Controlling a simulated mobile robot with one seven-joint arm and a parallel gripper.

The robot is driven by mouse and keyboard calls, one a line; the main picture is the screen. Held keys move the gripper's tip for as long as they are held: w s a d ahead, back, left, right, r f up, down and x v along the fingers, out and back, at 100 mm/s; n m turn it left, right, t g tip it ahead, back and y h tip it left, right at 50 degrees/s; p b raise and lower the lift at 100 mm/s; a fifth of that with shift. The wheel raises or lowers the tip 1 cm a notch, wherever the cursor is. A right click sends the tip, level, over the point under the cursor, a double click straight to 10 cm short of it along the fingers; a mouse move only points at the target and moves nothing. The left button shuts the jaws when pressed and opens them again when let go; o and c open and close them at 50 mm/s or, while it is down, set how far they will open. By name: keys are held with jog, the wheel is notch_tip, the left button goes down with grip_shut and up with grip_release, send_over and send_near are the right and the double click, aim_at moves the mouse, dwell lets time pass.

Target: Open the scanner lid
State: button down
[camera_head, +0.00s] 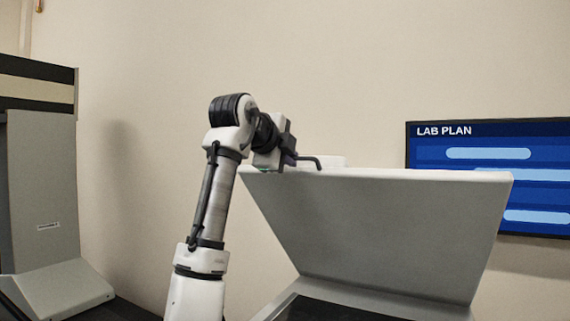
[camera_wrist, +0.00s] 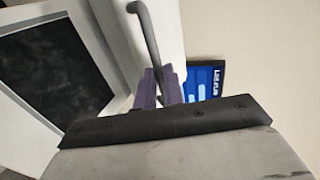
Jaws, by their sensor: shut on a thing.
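The scanner lid (camera_head: 385,230) is a large grey panel with a pale top edge. It stands raised and tilted over the scanner body (camera_head: 345,306) in the head view. A dark bent handle (camera_head: 312,160) sits at the lid's upper left edge, and its bar (camera_wrist: 148,32) runs down between my fingers in the wrist view. My gripper (camera_head: 289,158) is at the handle, with its purple fingers (camera_wrist: 160,86) shut on it. The fingers hide the gripped part of the bar.
A wall screen reading "LAB PLAN" (camera_head: 488,160) is behind the lid at right. A tall grey machine (camera_head: 42,190) with a sloped foot stands at far left. A dark panel in a pale frame (camera_wrist: 55,70) fills the wrist view's left. Bare wall lies above the lid.

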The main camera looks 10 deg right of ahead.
jog(key=c, duration=1.5)
grip_release()
jog(key=b+v, duration=0.3)
jog(key=v, duration=1.1)
jog(key=shift+b, duration=0.35)
